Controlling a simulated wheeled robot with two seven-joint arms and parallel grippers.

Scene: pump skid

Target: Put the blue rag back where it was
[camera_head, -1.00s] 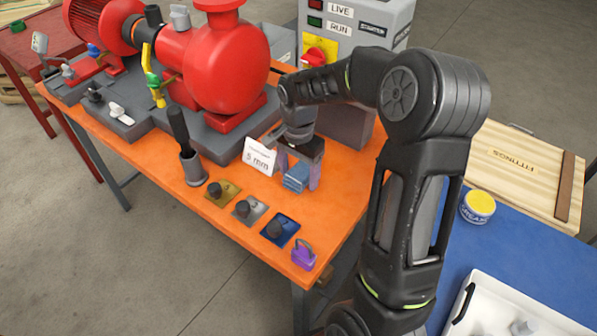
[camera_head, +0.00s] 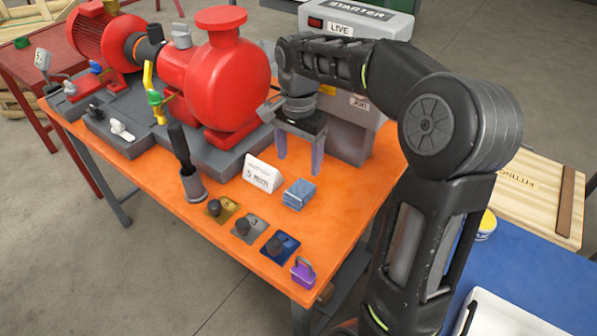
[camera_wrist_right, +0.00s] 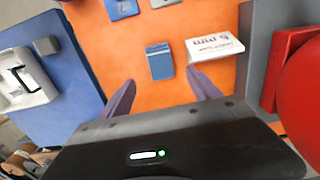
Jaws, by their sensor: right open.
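The blue rag (camera_head: 299,194) is a small folded block lying flat on the orange table (camera_head: 345,215), just right of the white "5 mm" card (camera_head: 262,174). It also shows in the right wrist view (camera_wrist_right: 159,61), lying beyond the fingertips. My right gripper (camera_head: 299,165) is open and empty, above and behind the rag and apart from it. Its two purple-grey fingers also show in the right wrist view (camera_wrist_right: 160,88), with orange table between them. My left gripper is not in view.
The red pump (camera_head: 228,85) stands on a grey base to the left. The starter box (camera_head: 350,110) is close behind my right gripper. A blue table (camera_head: 530,275) stands at right.

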